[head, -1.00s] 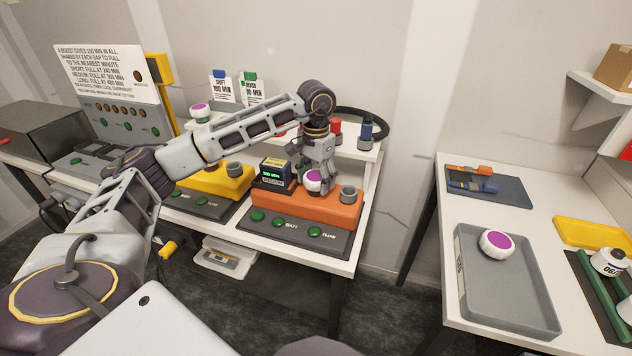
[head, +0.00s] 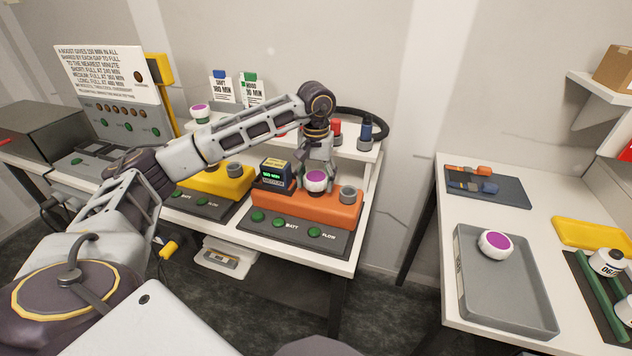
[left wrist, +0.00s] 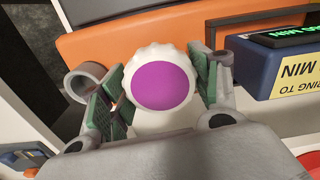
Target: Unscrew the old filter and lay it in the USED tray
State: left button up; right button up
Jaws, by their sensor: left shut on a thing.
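The filter (head: 316,181), white with a ridged rim and a purple top, is at the orange unit (head: 290,204) on the middle bench. My left gripper (head: 317,168) is shut on it; the left wrist view shows green finger pads on both sides of the filter (left wrist: 163,86). Whether its thread is free of the unit is hidden. A large grey tray (head: 490,318) stands on the right bench and holds another white, purple-topped filter (head: 495,244). I cannot read a USED label on it. My right gripper is not in view.
A grey cylindrical port (head: 347,194) sits on the orange unit right of the filter. A dark blue meter (head: 274,173) stands close on its left. A yellow tray (head: 592,233) and labelled white canister (head: 607,262) lie at far right. A floor gap separates the benches.

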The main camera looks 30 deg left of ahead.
pick_arm(q)
jog(key=shift+n+p, duration=0.35)
jog(key=shift+n, duration=2.35)
jog(key=shift+n+p, duration=0.35)
jog(key=shift+n, duration=2.35)
jog(key=shift+n+p, duration=0.4)
jog(key=shift+n, duration=2.3)
jog(key=shift+n+p, duration=0.45)
jog(key=shift+n, duration=2.45)
jog(key=o, duration=1.2)
jog(key=shift+c, duration=0.2)
